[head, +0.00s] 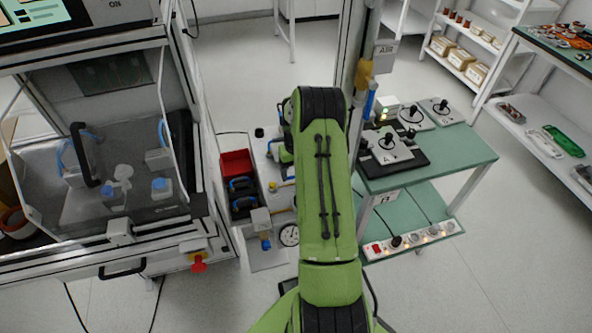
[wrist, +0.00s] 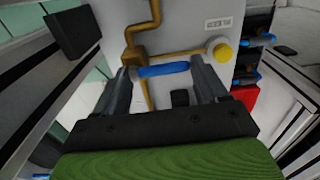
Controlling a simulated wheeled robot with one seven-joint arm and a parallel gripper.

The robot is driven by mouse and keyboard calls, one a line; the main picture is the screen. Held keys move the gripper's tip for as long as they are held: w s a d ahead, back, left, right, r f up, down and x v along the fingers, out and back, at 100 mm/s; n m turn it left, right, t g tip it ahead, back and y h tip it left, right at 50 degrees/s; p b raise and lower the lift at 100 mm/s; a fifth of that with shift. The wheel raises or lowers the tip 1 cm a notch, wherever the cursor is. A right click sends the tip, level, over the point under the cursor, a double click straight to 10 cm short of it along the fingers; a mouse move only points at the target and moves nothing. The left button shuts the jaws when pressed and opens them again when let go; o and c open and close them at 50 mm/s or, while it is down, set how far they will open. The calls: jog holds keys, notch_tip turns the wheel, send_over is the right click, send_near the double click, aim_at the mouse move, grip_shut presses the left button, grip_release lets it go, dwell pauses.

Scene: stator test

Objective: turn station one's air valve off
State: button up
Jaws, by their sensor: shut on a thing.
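In the wrist view a blue lever handle (wrist: 163,69) lies roughly crosswise in front of a brass pipe (wrist: 143,35) on a pale panel. My gripper (wrist: 163,75) has one finger at each end of this handle and is shut on it. In the head view my green arm hides the gripper and this handle. A second brass fitting (head: 363,74) with a hanging blue lever (head: 370,103) shows on a post, beside a sign reading AIR (head: 385,50).
A red bin (head: 236,164) stands left of my arm. A glass-fronted cabinet (head: 100,150) is at left, and a green-topped table (head: 450,150) with joystick boxes at right.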

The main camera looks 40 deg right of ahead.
jog(key=o, duration=1.1)
jog(key=shift+c, duration=0.2)
jog(key=shift+r, duration=0.1)
notch_tip(320, 180, up, 16)
jog(key=p, duration=0.3)
jog(key=shift+f, duration=0.2)
jog(key=s+a+r+n+t+h, duration=0.1)
jog(key=s+a+r+n+t, duration=0.2)
jog(key=a+r, duration=1.3)
jog(key=s+a+n+t+y, duration=0.1)
jog(key=s+a+n+t, duration=0.1)
jog(key=s+a, duration=1.2)
jog(key=s, duration=0.4)
jog(key=shift+r+n+t+p, duration=0.15)
jog(key=shift+n+t+p, duration=0.15)
